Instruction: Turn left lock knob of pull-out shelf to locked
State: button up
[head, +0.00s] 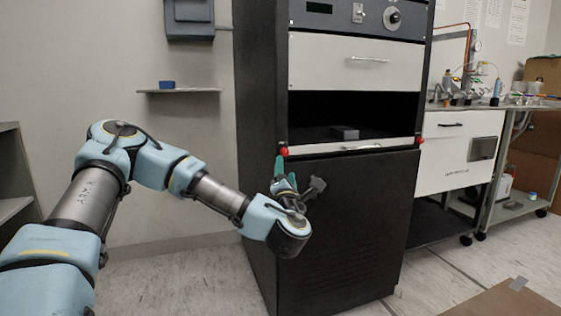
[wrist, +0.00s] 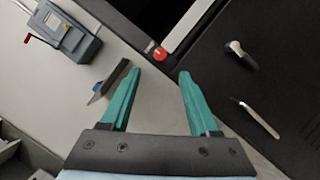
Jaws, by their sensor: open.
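The left lock knob (head: 283,151) is a small red knob at the left end of the pull-out shelf's white front edge (head: 307,149) on the black cabinet. In the wrist view the red knob (wrist: 160,55) lies beyond the gap between my teal fingertips. Its turned position is too small to read. My gripper (head: 285,172) is just below the knob in the head view, fingers pointing up. In the wrist view my gripper (wrist: 158,73) is open, with nothing between the fingers and no visible contact with the knob.
A second red knob (head: 419,140) is at the shelf's right end. A white drawer (head: 355,75) is above the open bay, where a small grey block (head: 345,132) lies. A small wall shelf (head: 180,91) is left of the cabinet. A white bench (head: 455,160) stands at right.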

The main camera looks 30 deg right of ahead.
aim_at(286, 153)
jog(key=x, duration=0.9)
grip_shut()
dwell(0.4)
